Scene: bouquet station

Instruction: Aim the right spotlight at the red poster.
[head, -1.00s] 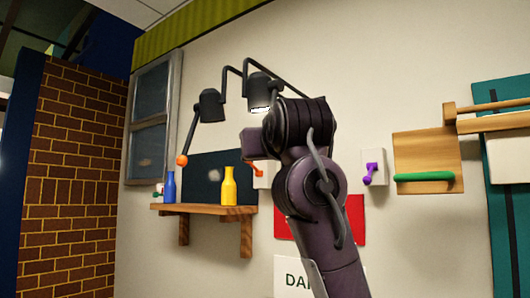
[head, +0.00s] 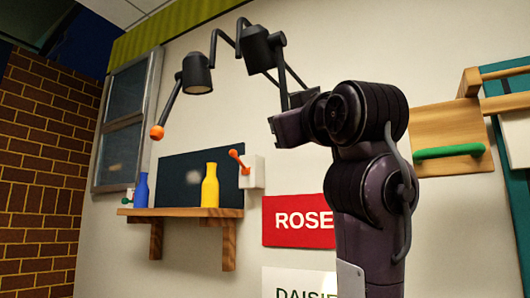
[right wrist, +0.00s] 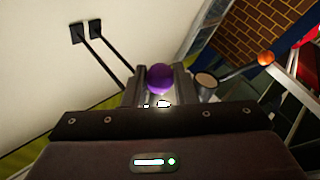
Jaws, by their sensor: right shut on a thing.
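The right spotlight (head: 258,50) is a dark lamp head hanging from a bent wall rod, tilted in the head view. Its handle runs down to the right towards my right gripper (right wrist: 160,88). In the right wrist view, the jaws are shut on the purple ball (right wrist: 159,77) at the handle's end. In the head view my wrist hides that ball. The red poster (head: 285,220), lettered "ROSE", is on the wall below; my arm covers its right part. No light spot shows on its visible part. My left gripper is out of view.
The left spotlight (head: 197,73) with its orange ball (head: 157,132) hangs close by. A wooden shelf (head: 180,212) holds a blue bottle (head: 141,190) and a yellow bottle (head: 210,186). An orange lever switch (head: 250,172) is beside it. A wooden board (head: 452,135) with a green bar is at right.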

